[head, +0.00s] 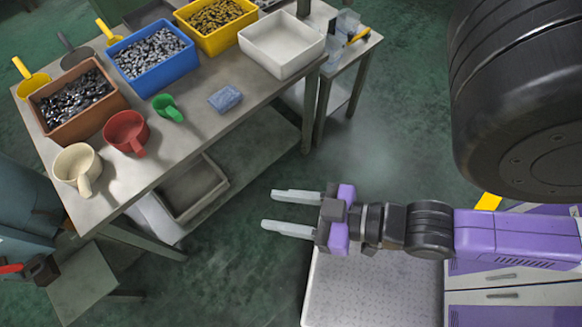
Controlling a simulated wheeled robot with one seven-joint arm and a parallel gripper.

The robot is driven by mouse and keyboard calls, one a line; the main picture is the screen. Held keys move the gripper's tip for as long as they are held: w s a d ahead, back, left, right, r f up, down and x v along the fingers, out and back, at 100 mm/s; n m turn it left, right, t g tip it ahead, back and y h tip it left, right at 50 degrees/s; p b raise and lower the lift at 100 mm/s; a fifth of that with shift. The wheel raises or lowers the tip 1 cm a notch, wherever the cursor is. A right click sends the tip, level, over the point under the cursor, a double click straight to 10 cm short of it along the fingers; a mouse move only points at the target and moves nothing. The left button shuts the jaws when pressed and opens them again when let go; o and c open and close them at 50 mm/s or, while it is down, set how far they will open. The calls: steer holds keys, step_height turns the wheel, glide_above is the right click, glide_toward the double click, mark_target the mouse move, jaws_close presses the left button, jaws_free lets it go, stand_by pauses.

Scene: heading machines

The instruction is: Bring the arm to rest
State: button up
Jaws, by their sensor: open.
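My gripper (292,211) is at the centre right of the head view, pointing left. Its two pale fingers are apart, with nothing between them. My purple and black arm stretches in from the right edge, roughly level in the picture. The gripper shows over the green floor, to the right of the workbench (215,138) and apart from it.
On the workbench stand a brown bin (72,97), a blue bin (153,61), a yellow bin (215,25) and an empty white bin (282,45). A red scoop (126,131) and cream scoop (78,168) lie near its front. Open floor (240,262) lies left of my gripper.

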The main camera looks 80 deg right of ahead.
steer(key=shift+s+d+r+n+t+y, duration=0.15)
steer(key=shift+s+r+n, duration=0.15)
steer(key=shift+s+r, duration=0.25)
steer(key=shift+s+r+n+t+y, duration=0.15)
steer(key=shift+s+r+n, duration=0.2)
steer(key=shift+r, duration=0.4)
